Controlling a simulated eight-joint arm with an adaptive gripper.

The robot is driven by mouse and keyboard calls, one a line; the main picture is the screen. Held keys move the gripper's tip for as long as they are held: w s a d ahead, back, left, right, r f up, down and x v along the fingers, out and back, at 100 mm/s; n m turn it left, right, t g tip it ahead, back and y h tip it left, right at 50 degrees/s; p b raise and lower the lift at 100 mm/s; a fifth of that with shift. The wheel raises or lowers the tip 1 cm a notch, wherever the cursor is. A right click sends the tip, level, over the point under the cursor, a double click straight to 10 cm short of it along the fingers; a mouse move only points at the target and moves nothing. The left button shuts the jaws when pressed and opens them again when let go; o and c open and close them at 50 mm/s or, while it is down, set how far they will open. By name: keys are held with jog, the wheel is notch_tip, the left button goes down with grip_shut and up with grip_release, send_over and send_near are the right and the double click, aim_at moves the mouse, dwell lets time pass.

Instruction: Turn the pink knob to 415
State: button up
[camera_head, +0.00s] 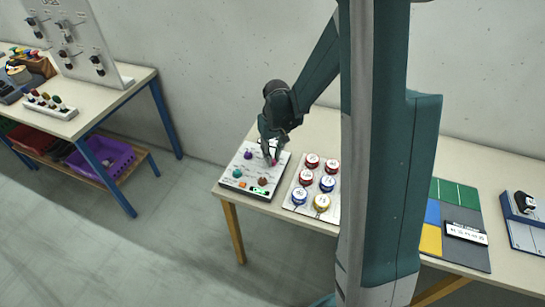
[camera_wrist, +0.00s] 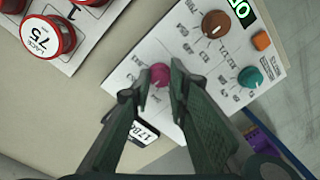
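The pink knob (camera_wrist: 160,75) stands on a white panel (camera_wrist: 125,78) with printed labels. In the wrist view it shows between the two fingertips of my gripper (camera_wrist: 160,84). The fingers are apart, with small gaps visible beside the knob; I cannot tell whether either touches it. In the head view my gripper (camera_head: 270,148) points down over the panel's far right corner, and the knob (camera_head: 274,162) shows just below it. A green-lit display (camera_head: 258,191) is on the panel's near edge; only part of it shows in the wrist view (camera_wrist: 242,10), and its full number is not readable.
The panel also carries a brown knob (camera_wrist: 215,24), a teal knob (camera_wrist: 250,77), a purple knob (camera_head: 248,155) and an orange button (camera_wrist: 262,40). Several red, blue and yellow-rimmed round tins (camera_head: 306,176) stand close on the right. A black-and-white label (camera_wrist: 145,132) is partly behind a finger.

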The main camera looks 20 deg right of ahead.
aim_at(274, 159)
jog(key=o, duration=0.3)
jog(key=shift+r, duration=0.2)
jog(key=r, duration=1.1)
jog(key=shift+d+r, duration=0.25)
jog(key=shift+r, duration=0.1)
dwell(0.5)
jog(key=s+a+r+t, duration=0.3)
jog(key=s+a+r, duration=0.3)
jog(key=s+r, duration=0.45)
jog(key=shift+s+a+r+t+h, duration=0.1)
jog(key=shift+s+a+r+t, duration=0.55)
jog(key=shift+s, duration=1.65)
jog(key=shift+s+a+r+t+h, duration=0.1)
jog(key=shift+s+a+r+t, duration=0.55)
jog(key=shift+s, duration=1.6)
jog(key=shift+s+a+r+t+h, duration=0.1)
jog(key=shift+s+a+r+t, duration=0.25)
jog(key=shift+s+a+t, duration=1.25)
